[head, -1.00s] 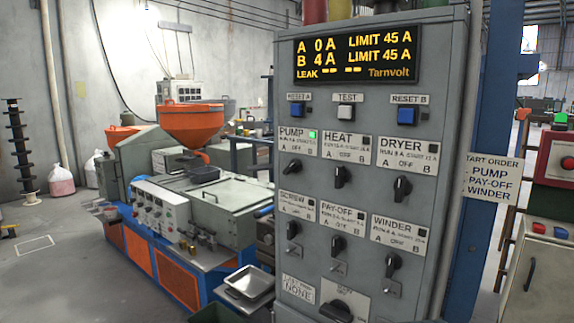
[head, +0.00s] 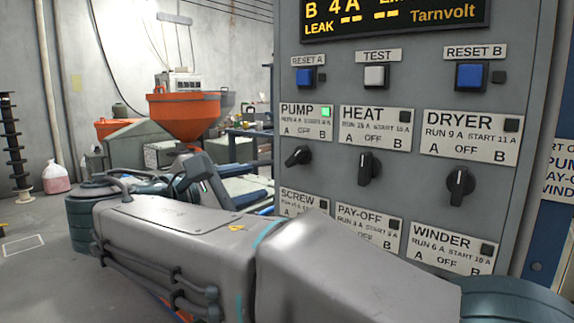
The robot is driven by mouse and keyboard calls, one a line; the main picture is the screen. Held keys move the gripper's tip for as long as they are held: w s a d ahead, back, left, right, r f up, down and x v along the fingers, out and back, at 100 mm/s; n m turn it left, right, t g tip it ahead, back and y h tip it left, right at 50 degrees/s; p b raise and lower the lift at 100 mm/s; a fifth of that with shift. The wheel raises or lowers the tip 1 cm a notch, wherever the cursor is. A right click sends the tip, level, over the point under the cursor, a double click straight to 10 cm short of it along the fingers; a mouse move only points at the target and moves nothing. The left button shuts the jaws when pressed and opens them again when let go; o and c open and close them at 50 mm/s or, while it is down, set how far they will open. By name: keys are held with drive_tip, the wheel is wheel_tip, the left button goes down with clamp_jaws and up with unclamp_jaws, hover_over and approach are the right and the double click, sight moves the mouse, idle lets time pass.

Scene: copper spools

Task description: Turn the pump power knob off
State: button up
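The pump knob (head: 298,156) is a black rotary knob in the head view. It sits under the PUMP label plate (head: 307,122), marked A, OFF and B. Its handle is turned well away from upright, lying slanted to the side. The small lamp (head: 326,111) on that plate is lit green. The display (head: 395,16) above shows B at 4 A; its top is cut off. My arm crosses the lower part of the view in front of the panel. I cannot make out my gripper, and nothing is seen touching the pump knob.
The heat knob (head: 369,168) and dryer knob (head: 460,186) stand close to upright, lamps dark. Reset A (head: 305,77), test (head: 376,76) and reset B (head: 471,76) buttons sit above. My arm hides the lower knobs. An orange-hopper machine (head: 183,115) stands behind, left.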

sight(292, 158)
drive_tip(key=shift+t, duration=0.4)
drive_tip(key=x, duration=0.4)
drive_tip(key=r+x, duration=0.1)
drive_tip(key=x, duration=0.7)
drive_tip(key=shift+w+a+r, duration=0.25)
drive_tip(key=shift+w+r, duration=0.1)
drive_tip(key=shift+w, duration=0.1)
drive_tip(key=shift+c, duration=0.2)
clamp_jaws()
